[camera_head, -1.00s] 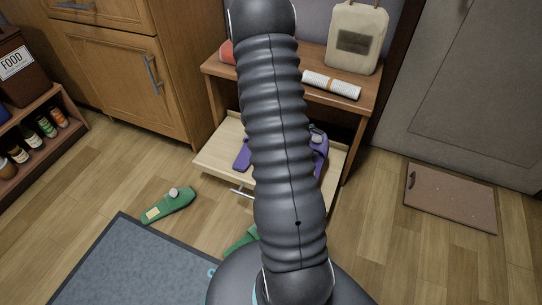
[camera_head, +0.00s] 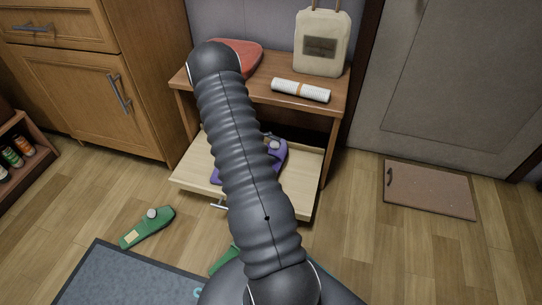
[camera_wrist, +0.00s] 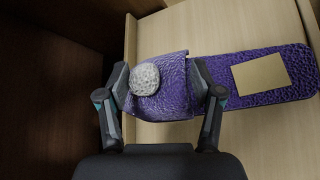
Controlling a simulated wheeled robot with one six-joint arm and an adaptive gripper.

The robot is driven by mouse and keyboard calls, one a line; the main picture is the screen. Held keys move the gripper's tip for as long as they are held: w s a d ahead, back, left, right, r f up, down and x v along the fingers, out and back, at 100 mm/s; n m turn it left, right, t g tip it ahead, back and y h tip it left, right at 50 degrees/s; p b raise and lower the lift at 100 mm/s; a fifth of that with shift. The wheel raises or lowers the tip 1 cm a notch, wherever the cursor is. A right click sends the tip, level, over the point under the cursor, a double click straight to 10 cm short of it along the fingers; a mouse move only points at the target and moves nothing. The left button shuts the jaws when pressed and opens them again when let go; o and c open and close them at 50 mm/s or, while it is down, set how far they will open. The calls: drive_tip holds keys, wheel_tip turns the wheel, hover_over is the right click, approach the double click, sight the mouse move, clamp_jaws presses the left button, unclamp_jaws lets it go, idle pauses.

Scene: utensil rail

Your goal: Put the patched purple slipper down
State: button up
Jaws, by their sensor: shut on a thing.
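The purple slipper (camera_wrist: 180,105) has a textured sole, a pale round pompom on its toe part and a tan patch (camera_wrist: 260,74) towards the other end. My gripper (camera_wrist: 162,84) is shut on the toe part, one finger on each side. The slipper lies flat over the pale floor of the open drawer (camera_wrist: 170,32); I cannot tell whether it touches it. In the head view, purple parts of the slipper (camera_head: 278,158) show on both sides of my arm, which hides the middle and my gripper.
The drawer (camera_head: 306,187) is pulled out of a wooden stand. On the stand's top (camera_head: 262,88) are a red item, a white roll (camera_head: 301,90) and a cream bag (camera_head: 322,45). A green slipper (camera_head: 147,228) lies on the floor; another green piece is partly hidden.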

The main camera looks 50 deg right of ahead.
drive_tip(key=shift+f, duration=1.95)
drive_tip(key=o, duration=1.7)
drive_tip(key=shift+b, duration=0.3)
drive_tip(key=shift+o, duration=0.2)
drive_tip(key=shift+a, duration=0.1)
drive_tip(key=p+v, duration=0.1)
drive_tip(key=v, duration=1.1)
drive_tip(key=s+a+r+m+t+y, duration=0.1)
drive_tip(key=s+a+r+t+y, duration=0.15)
drive_tip(key=a+r, duration=0.65)
drive_tip(key=s+a+r+m+t+y, duration=0.1)
drive_tip(key=s+a+r+t, duration=0.3)
drive_tip(key=r, duration=0.9)
drive_tip(key=s+a+r+t+y, duration=0.2)
drive_tip(key=s+a+r+t, duration=0.1)
drive_tip(key=s+a+r, duration=0.2)
drive_tip(key=s+a+r+t+y, duration=0.3)
drive_tip(key=s+a+r+t, duration=0.1)
drive_tip(key=s+a, duration=0.6)
drive_tip(key=shift+s+a+r+m, duration=0.2)
drive_tip(key=shift+a+r+m, duration=0.3)
drive_tip(key=shift+a, duration=0.55)
